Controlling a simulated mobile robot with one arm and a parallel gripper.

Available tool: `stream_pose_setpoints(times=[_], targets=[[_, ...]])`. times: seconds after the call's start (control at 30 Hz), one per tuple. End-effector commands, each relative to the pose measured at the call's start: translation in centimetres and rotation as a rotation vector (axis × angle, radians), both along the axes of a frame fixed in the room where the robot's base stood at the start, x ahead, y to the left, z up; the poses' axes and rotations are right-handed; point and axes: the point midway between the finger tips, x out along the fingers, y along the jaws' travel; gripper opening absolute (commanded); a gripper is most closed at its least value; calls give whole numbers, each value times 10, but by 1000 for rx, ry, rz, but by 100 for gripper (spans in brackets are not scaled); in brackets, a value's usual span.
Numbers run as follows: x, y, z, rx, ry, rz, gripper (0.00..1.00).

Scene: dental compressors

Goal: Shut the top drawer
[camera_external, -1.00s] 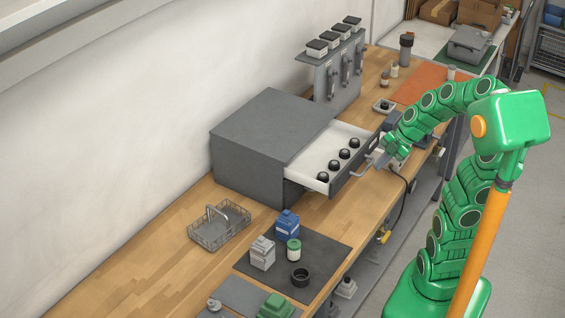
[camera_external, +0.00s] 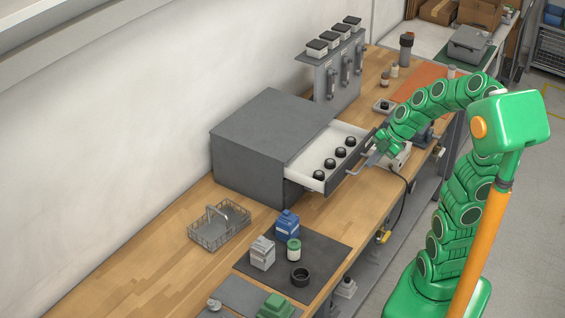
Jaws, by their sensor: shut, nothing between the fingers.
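The grey drawer cabinet (camera_external: 262,135) stands on the wooden bench against the wall. Its top drawer (camera_external: 345,172) is pulled out toward the bench's front edge. The drawer has a white inside with several black round parts in a row, and a grey bar handle on its dark front. My gripper (camera_external: 374,153) is shut and empty, at the outer front of the drawer close to the handle. Whether it touches the drawer front or handle cannot be told at this size.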

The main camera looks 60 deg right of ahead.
Motion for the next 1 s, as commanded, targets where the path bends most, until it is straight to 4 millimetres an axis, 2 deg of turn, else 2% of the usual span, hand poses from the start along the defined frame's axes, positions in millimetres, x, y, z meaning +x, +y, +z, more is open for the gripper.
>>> stream_pose_setpoints(times=[0.7, 1.0], targets=[[113, 1, -1, 0, 1, 4, 0], [147, 1, 0, 0, 0, 2, 0]])
